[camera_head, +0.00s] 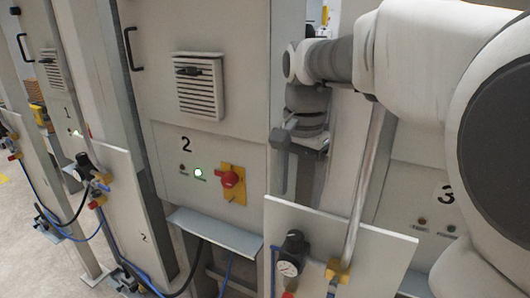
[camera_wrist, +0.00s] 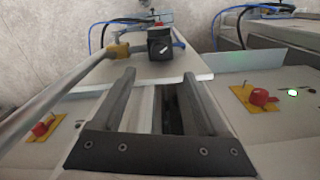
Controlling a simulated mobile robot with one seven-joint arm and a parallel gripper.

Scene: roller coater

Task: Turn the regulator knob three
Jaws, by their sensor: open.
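The black regulator knob (camera_head: 293,243) sits on top of a regulator with a round gauge (camera_head: 287,268), on the white plate (camera_head: 380,235) in front of cabinet 3. In the wrist view the black knob (camera_wrist: 160,43), with a small white mark, is beyond the fingertips. My gripper (camera_head: 292,190) points down above the plate in the head view, apart from the knob. In the wrist view my gripper (camera_wrist: 160,75) is open, with nothing held between its two dark fingers. The regulator's lower part is hidden in the wrist view.
A steel pipe (camera_head: 366,180) rises from a yellow fitting (camera_head: 338,270) close beside the regulator. Cabinet 2 has a red switch on a yellow plate (camera_head: 233,183) and a lit green button (camera_head: 198,173). Another regulator (camera_head: 84,166) stands at left. Blue hoses (camera_wrist: 108,25) run behind the knob.

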